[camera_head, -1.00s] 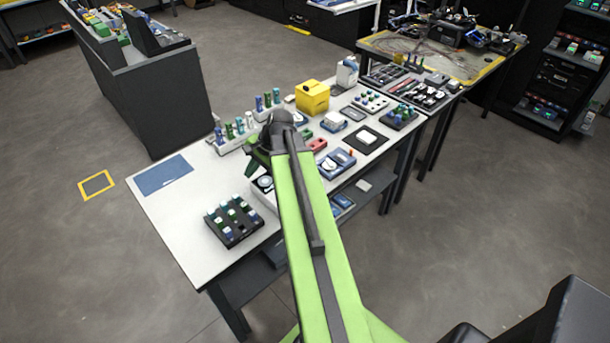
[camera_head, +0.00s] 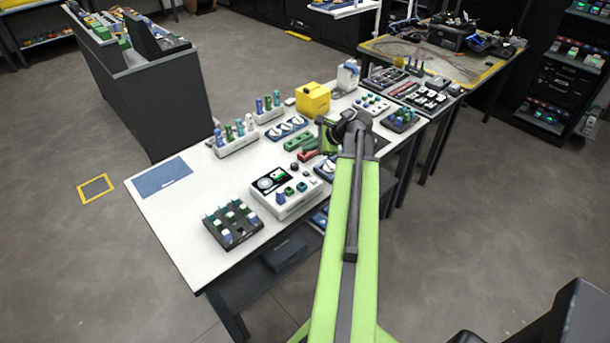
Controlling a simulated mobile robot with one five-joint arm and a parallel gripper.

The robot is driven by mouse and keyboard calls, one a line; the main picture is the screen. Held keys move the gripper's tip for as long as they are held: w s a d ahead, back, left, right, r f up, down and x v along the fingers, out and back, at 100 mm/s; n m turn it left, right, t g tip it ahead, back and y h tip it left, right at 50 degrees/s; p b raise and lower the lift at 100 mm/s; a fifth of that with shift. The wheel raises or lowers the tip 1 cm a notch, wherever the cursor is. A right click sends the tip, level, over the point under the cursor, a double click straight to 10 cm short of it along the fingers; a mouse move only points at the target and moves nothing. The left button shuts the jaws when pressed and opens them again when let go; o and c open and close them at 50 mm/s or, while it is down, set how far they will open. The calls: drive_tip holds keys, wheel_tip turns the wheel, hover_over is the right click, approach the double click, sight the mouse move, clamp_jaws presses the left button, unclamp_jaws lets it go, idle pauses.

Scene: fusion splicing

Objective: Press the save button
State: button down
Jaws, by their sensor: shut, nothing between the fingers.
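A white box-shaped device (camera_head: 285,203) with a dark screen, a round dial and several small coloured buttons sits on the white table. The labels are too small to read, so I cannot tell which one is the save button. My gripper (camera_head: 322,142) is shut and empty, up and to the right of the device, over the middle of the table. It is apart from the buttons. Its fingertips are small and partly hidden by my own arm.
A black tray of coloured pieces (camera_head: 233,225) stands left of the device. A green item (camera_head: 298,142) and a red item (camera_head: 309,155) lie close to my gripper. A yellow box (camera_head: 313,98) stands behind. The table's left end, around a blue mat (camera_head: 162,176), is mostly clear.

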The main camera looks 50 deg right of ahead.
sight(308, 174)
wheel_tip(308, 174, down, 8)
drive_tip(key=b, duration=0.8)
drive_tip(key=shift+f, duration=0.2)
idle(1.2)
drive_tip(key=shift+f+b, duration=0.3)
drive_tip(key=shift+f, duration=0.05)
drive_tip(key=shift+f+b, duration=0.5)
idle(0.6)
drive_tip(key=shift+r, duration=0.1)
drive_tip(key=shift+r+p, duration=0.8)
drive_tip(key=shift+p, duration=0.1)
